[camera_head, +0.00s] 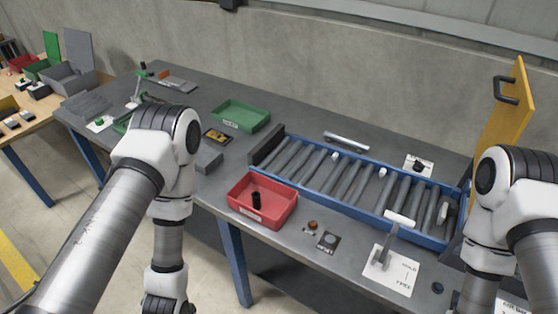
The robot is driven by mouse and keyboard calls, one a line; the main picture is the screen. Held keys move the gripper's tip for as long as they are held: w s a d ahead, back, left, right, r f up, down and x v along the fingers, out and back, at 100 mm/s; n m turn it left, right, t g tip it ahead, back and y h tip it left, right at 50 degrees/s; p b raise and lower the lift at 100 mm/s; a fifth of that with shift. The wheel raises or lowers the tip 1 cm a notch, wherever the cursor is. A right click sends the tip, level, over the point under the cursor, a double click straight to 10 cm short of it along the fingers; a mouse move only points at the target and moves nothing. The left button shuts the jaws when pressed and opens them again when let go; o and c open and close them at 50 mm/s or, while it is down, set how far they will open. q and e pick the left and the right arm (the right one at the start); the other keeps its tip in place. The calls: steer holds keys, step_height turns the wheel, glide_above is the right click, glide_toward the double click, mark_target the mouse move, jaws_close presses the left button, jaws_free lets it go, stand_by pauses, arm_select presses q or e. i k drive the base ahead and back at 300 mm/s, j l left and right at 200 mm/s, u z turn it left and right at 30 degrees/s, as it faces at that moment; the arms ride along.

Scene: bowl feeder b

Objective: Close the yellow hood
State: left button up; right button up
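The yellow hood (501,122) stands raised at the right end of the table, near the back. It is a flat yellow panel with a black handle (506,90) near its upper left. Its lower part is hidden behind my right arm. My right arm comes in from the right in front of the hood's base, and its gripper is out of the picture. My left arm reaches over the left part of the table and bends down past the bottom edge. My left gripper is also out of the picture.
A blue-framed roller conveyor (325,202) runs along the table toward the hood. A red bin (262,202) with a black part stands before it, a green tray (241,116) behind left. A lever on a white plate (391,271) stands near the front edge.

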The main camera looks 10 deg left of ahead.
mark_target(514, 107)
steer(key=j+z, duration=0.2)
steer(key=z, duration=0.2)
steer(key=j+z, duration=0.2)
steer(key=z, duration=0.2)
steer(key=j+z, duration=0.15)
steer(key=z, duration=0.2)
steer(key=k, duration=0.05)
